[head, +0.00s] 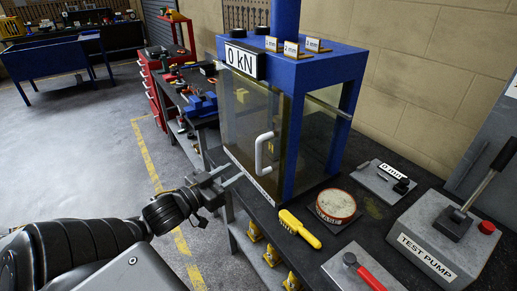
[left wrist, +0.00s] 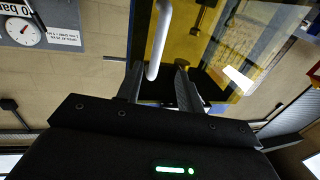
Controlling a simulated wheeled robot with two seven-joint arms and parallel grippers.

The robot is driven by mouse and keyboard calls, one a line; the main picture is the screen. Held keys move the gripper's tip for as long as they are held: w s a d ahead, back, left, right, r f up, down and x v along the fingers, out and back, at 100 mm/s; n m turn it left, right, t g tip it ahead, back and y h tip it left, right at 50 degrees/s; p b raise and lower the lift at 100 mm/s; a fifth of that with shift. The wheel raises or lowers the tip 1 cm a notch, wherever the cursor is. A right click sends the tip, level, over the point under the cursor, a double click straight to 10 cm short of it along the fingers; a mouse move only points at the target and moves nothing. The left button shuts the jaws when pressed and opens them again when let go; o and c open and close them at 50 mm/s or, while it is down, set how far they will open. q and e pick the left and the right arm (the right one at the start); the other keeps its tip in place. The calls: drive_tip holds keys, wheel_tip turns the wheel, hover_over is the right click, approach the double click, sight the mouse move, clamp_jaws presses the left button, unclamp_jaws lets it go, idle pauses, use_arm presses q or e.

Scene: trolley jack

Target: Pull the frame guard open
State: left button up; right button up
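The frame guard (head: 238,125) is a clear, yellowish panel on the front of the blue press frame (head: 350,62). It looks shut. Its white, bent handle (head: 264,152) is near the panel's right edge. In the left wrist view, the handle (left wrist: 159,42) ends close to the space between my fingers. My left gripper (head: 228,180) is left of and below the handle in the head view. Its two fingers stand apart in the left wrist view (left wrist: 158,88), with nothing clearly held. Whether a finger touches the handle cannot be told. My right gripper is not in view.
On the dark bench lie a yellow brush (head: 299,228), a round grease tin (head: 336,205), a red-handled tool (head: 368,275) and a test pump (head: 436,240). The floor left of the bench is open.

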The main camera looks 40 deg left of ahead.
sight(257, 157)
use_arm(q)
drive_tip(key=w+p, duration=0.1)
drive_tip(key=w, duration=0.2)
drive_tip(key=w+p, duration=0.1)
drive_tip(key=w, duration=0.2)
drive_tip(key=w+d+p, duration=0.1)
drive_tip(key=w, duration=0.3)
drive_tip(key=shift+d+r, duration=0.1)
drive_tip(key=shift+r, duration=0.3)
drive_tip(key=shift+w+f, duration=0.15)
drive_tip(key=shift+w, duration=0.25)
drive_tip(key=shift+c, duration=0.6)
clamp_jaws()
